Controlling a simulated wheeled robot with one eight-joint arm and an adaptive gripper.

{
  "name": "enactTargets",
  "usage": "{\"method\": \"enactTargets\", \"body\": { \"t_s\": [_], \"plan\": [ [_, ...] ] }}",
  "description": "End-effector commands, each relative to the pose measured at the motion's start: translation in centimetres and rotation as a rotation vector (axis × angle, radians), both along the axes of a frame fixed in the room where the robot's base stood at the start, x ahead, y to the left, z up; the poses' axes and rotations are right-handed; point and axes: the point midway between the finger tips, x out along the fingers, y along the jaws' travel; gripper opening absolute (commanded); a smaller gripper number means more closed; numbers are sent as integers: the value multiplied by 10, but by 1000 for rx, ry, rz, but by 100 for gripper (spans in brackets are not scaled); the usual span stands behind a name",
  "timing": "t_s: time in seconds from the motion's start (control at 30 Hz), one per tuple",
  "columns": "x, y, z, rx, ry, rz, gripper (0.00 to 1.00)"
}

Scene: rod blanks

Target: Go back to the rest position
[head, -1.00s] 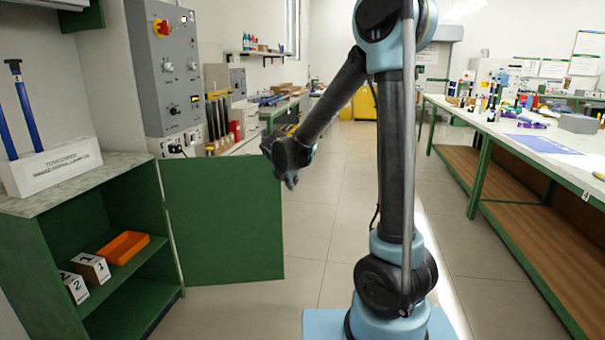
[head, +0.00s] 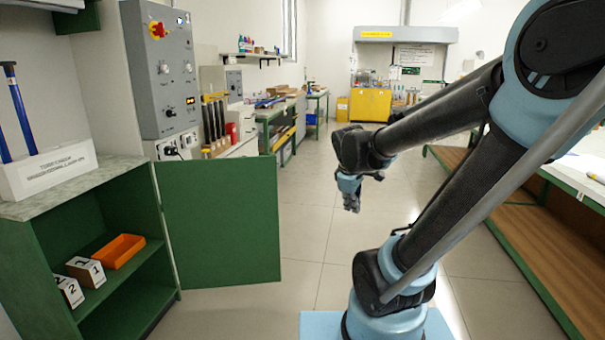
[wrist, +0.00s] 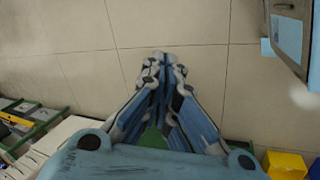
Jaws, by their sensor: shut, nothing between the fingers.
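My gripper (head: 351,203) hangs at the end of my arm in the head view, pointing down over the open floor, clear of the cabinet and the benches. In the wrist view, my gripper (wrist: 162,62) has its fingers together with nothing between them. Pale floor tiles lie below it.
A green cabinet (head: 30,255) stands at the left with its door (head: 222,222) swung open. Its shelf holds an orange tray (head: 118,250) and numbered white blocks (head: 86,270). A long bench (head: 535,240) is at the right, partly behind my arm. The floor (head: 300,215) between is clear.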

Motion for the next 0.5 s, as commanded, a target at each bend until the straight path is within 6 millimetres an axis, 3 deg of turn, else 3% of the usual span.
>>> {"method": "enactTargets", "body": {
  "t_s": [0.2,0.5],
  "plan": [
    [-54,-21,-15,132,13,-301,0],
    [-119,-33,-41,297,33,-703,0]
  ]
}}
